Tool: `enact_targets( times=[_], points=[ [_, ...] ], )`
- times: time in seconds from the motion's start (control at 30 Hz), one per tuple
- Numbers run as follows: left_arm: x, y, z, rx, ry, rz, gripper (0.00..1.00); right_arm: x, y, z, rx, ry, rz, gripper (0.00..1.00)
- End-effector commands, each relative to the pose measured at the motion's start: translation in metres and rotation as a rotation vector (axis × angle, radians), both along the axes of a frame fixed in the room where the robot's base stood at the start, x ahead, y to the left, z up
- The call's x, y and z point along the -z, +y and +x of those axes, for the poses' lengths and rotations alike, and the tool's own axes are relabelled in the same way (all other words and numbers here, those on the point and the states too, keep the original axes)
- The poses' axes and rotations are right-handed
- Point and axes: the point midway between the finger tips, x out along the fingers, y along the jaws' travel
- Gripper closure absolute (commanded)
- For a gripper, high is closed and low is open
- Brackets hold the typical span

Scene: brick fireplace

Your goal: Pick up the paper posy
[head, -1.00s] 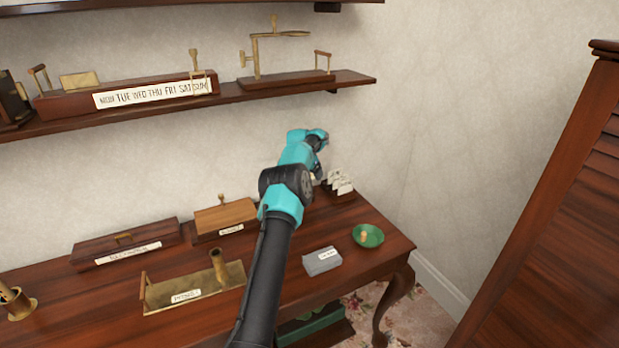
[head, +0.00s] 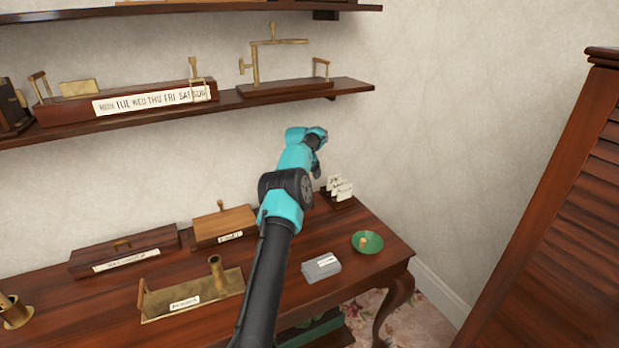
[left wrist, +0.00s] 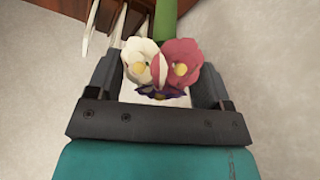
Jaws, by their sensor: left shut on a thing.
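The paper posy (left wrist: 160,68) shows in the left wrist view, with a cream flower, a pink flower and a dark purple one in front of a pale wrap. My left gripper (left wrist: 160,85) is shut on it, a finger on each side. In the head view my left gripper (head: 316,168) is above the back of the desk by the wall, and the arm hides the posy there. My right gripper is in neither view.
A card rack (head: 339,190) stands close to the right of my left gripper. The wooden desk (head: 230,330) also carries a green dish (head: 367,242), a grey box (head: 321,267), a brass tray (head: 190,304) and wooden boxes (head: 224,226). A shelf (head: 290,97) is above on the wall.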

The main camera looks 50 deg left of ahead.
Motion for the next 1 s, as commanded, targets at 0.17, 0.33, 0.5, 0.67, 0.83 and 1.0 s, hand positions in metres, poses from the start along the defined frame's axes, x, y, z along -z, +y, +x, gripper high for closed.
enact_targets(
  times=[0.17,0.33,0.5,0.67,0.83,1.0],
  points=[
    [-0.019,0.0,0.0,0.0,-0.002,0.001,0.5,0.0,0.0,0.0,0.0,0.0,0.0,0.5],
    [-0.033,0.0,0.0,0.0,-0.002,0.001,0.5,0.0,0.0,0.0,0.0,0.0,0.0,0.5],
    [-0.036,0.001,-0.003,0.0,0.0,0.0,0.5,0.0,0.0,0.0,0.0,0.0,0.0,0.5],
    [-0.036,0.001,-0.007,0.0,0.001,0.0,0.5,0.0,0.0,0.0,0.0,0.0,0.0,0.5],
    [-0.036,0.0,-0.013,0.0,0.001,0.0,0.5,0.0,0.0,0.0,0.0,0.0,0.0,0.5],
    [-0.037,-0.001,-0.022,0.0,0.0,0.001,0.5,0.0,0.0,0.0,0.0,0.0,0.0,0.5]
  ],
)
